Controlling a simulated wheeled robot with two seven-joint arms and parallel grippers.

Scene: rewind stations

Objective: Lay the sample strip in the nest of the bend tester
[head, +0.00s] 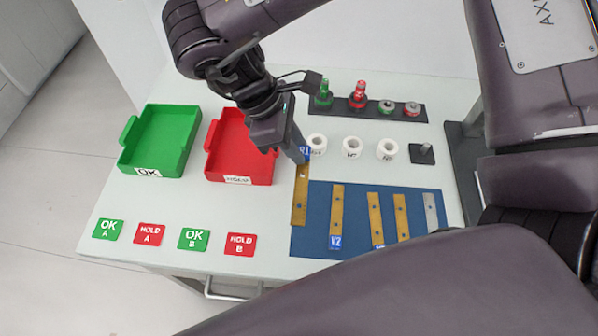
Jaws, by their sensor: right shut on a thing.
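My right gripper (298,152) is shut on the upper end of a brass sample strip (300,205) with a blue tag. The strip overlaps the left edge of the blue mat (316,232); I cannot tell whether it touches the mat or hangs just above it. Another brass strip (337,208) with a blue tag, two more brass strips (375,215) (400,212) and a grey strip (430,210) lie on the mat. A dark base with a grey upright (473,120) stands at the right, perhaps the bend tester; my arm hides much of it and no nest shows. My left gripper is not in view.
A green tray (150,172) and a red tray (211,172) stand at the left. OK and HOLD cards (194,239) lie along the front. White rolls (352,147) stand behind the mat, with a dark rack (395,113) of red and green pieces farther back.

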